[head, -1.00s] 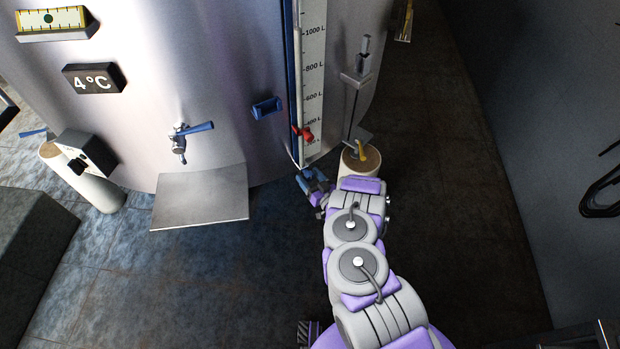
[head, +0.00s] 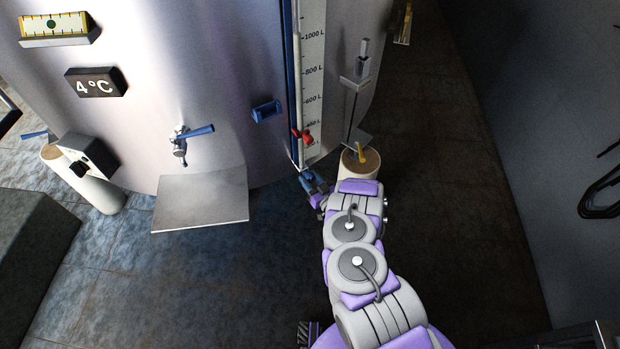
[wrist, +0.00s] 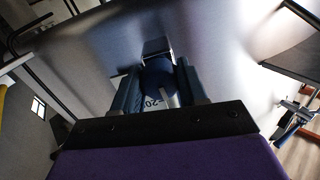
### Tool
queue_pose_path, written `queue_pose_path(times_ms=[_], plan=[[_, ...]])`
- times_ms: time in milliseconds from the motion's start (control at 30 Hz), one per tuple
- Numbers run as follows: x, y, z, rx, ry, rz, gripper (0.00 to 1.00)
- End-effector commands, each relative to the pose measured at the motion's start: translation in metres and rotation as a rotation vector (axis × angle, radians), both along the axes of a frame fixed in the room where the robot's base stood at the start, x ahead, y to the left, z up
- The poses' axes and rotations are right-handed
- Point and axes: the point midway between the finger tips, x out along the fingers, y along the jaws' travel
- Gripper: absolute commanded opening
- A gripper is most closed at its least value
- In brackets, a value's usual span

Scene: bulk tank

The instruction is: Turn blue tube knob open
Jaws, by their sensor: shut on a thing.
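The blue tube (head: 293,85) runs down the tank front beside the white litre scale (head: 311,85). My gripper (head: 308,180) is at the tube's lower end, low on the tank. In the wrist view the dark blue knob (wrist: 158,79) sits between the two fingers of my gripper (wrist: 160,88), which are shut on it. Part of a pale marking shows just below the knob. In the head view the knob is hidden at my gripper. A red piece (head: 302,136) is on the scale just above my gripper.
A blue-handled tap (head: 190,133) is on the tank above a metal plate (head: 203,202). The dark floor between the tank and the right wall is clear.

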Motion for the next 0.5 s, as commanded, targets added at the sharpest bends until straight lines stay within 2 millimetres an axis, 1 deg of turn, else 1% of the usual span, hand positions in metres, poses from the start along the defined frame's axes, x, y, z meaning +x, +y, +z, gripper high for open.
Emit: queue_pose_path(times_ms=[133,500], plan=[[-0.0007,0.0006,0.0048,-0.071,-0.048,0.003,0.12],[-0.0011,0.0022,0.0030,-0.343,-0.240,0.004,0.12]])
